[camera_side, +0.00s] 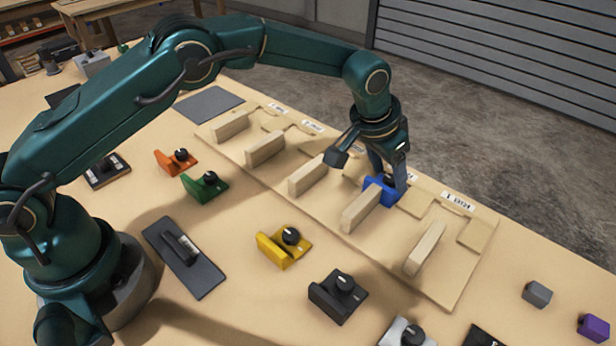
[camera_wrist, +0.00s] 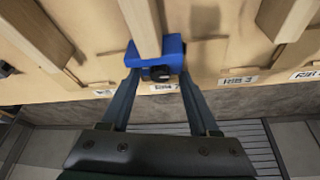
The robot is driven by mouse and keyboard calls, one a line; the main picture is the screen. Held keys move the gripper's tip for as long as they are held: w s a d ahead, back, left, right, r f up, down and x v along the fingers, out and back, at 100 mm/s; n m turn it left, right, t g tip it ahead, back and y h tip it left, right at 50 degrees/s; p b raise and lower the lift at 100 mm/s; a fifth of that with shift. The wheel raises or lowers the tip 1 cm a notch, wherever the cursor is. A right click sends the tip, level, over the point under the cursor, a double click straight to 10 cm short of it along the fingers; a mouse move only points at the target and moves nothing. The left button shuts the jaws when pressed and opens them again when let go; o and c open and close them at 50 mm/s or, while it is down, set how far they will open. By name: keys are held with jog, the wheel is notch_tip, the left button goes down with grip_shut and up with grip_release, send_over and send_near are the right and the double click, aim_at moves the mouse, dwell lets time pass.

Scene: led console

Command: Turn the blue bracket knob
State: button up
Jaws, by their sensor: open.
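The blue bracket (camera_side: 381,196) sits on the wooden board at the end of a pale wooden block, and also shows in the wrist view (camera_wrist: 174,47). Its black knob (camera_wrist: 160,73) faces my gripper in the wrist view; in the side view it is mostly hidden by the fingers. My gripper (camera_wrist: 159,78) is open, with one finger on each side of the knob and close to the bracket's sides. I cannot tell whether the fingers touch it. In the side view my gripper (camera_side: 390,180) points down at the bracket.
The board (camera_side: 440,285) carries several upright wooden blocks and labels. Orange (camera_side: 177,163), green (camera_side: 205,188), yellow (camera_side: 283,248) and black (camera_side: 338,296) brackets with knobs stand on the table. A purple block (camera_side: 593,327) and a grey block (camera_side: 537,294) lie at right.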

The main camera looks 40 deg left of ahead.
jog(key=shift+c, duration=0.4)
grip_shut()
jog(key=shift+m, duration=0.4)
jog(key=m, duration=0.1)
jog(key=m+h, duration=0.1)
jog(key=m, duration=0.1)
jog(key=shift+w+a+f+m+g+h, duration=0.1)
jog(key=shift+w+a+m+g+h, duration=0.1)
jog(key=shift+m+g+h, duration=0.15)
jog(key=shift+w+a+m+g+h, duration=0.1)
jog(key=shift+m+g+h, duration=0.25)
jog(key=shift+m, duration=0.8)
jog(key=shift+m+g+h, duration=0.2)
jog(key=shift+m+g, duration=0.1)
jog(key=shift+m, duration=1.1)
jog(key=shift+o, duration=0.4)
grip_release()
